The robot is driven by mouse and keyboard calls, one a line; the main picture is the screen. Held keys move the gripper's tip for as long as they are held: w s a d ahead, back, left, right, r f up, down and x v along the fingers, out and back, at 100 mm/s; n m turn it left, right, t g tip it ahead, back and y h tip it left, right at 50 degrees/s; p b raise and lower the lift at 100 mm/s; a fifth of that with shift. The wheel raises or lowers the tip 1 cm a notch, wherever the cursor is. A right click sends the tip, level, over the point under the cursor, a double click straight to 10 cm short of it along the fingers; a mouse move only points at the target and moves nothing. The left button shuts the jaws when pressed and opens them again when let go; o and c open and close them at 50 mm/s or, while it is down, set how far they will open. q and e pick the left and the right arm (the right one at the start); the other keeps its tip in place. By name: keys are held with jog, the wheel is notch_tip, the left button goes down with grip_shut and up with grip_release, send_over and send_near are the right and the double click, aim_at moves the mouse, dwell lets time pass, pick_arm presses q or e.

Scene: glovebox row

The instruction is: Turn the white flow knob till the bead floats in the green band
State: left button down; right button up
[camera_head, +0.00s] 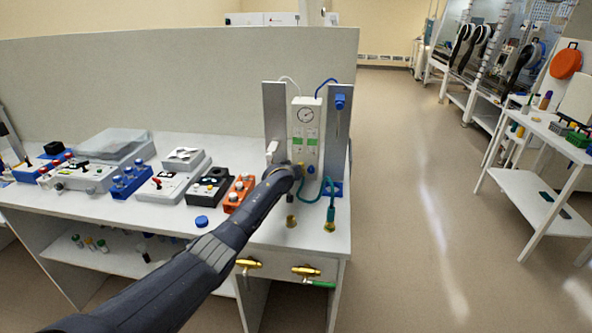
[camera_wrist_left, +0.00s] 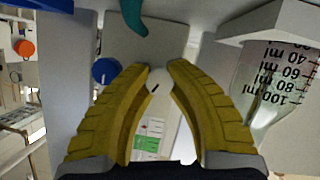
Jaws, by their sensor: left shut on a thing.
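The white flow knob (camera_wrist_left: 158,77) with a dark mark shows between the yellow fingertips of my left gripper (camera_wrist_left: 155,72) in the left wrist view. The fingers are shut on it from both sides. In the head view my left gripper (camera_head: 299,170) is at the lower part of the white panel (camera_head: 307,115), and my arm hides the knob. The green band (camera_wrist_left: 147,143) shows between the fingers in the wrist view; green marks (camera_head: 298,141) also show on the panel. The bead is too small to make out. My right gripper is not in view.
A blue knob (camera_wrist_left: 105,71) sits close beside the left fingers. A flask with ml marks (camera_wrist_left: 270,85) is on their other side. A teal hose (camera_head: 329,197) loops at the panel's right. An orange box (camera_head: 239,193) and a blue cap (camera_head: 201,221) lie on the bench left.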

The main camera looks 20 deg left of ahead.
pick_arm(q)
jog(key=shift+d+m+y, duration=0.15)
jog(key=shift+m+y, duration=0.45)
jog(key=shift+m, duration=0.1)
jog(key=shift+m+y, duration=0.8)
jog(key=shift+m, duration=0.4)
jog(key=c, duration=1.4)
grip_release()
jog(key=shift+c, duration=0.2)
